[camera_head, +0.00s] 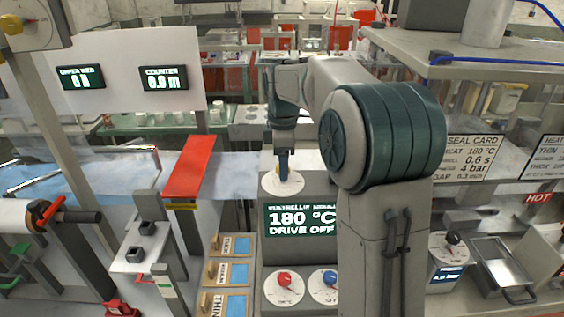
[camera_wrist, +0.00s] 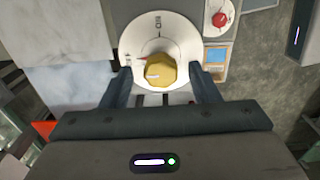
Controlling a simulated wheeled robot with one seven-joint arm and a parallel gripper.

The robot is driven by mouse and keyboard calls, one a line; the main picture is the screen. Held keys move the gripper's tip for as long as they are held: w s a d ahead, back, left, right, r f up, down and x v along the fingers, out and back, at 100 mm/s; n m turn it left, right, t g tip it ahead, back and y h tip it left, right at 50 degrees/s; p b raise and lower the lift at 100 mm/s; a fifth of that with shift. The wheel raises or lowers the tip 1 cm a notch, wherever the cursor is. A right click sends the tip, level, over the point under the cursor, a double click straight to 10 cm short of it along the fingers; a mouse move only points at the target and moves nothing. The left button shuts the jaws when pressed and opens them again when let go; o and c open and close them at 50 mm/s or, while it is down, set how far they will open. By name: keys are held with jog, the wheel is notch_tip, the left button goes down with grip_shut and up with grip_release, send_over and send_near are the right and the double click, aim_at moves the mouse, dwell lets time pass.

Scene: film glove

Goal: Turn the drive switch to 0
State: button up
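A yellow knob (camera_wrist: 161,72) sits on a round white dial (camera_wrist: 183,38); I take it for the drive switch. In the wrist view a pale mark on the knob points roughly left, and a small red mark is on the dial's left. The dial's lettering is too small to read surely. My gripper (camera_wrist: 161,80) is open, one finger on each side of the knob, with gaps visible. In the head view my gripper (camera_head: 284,166) hangs over the dial (camera_head: 270,185) and mostly hides the knob. The display (camera_head: 300,219) below reads 180 °C, DRIVE OFF.
Below the display are a red knob (camera_head: 284,279) and a blue knob (camera_head: 328,278) on dials. A red bar (camera_head: 190,165) lies to the left. Labelled compartments (camera_head: 228,272) stand at lower left. A black knob (camera_head: 452,239) and a metal tray (camera_head: 500,268) are at right.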

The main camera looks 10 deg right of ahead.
notch_tip(320, 180, up, 14)
dwell(0.7)
jog(key=shift+s+f, duration=0.1)
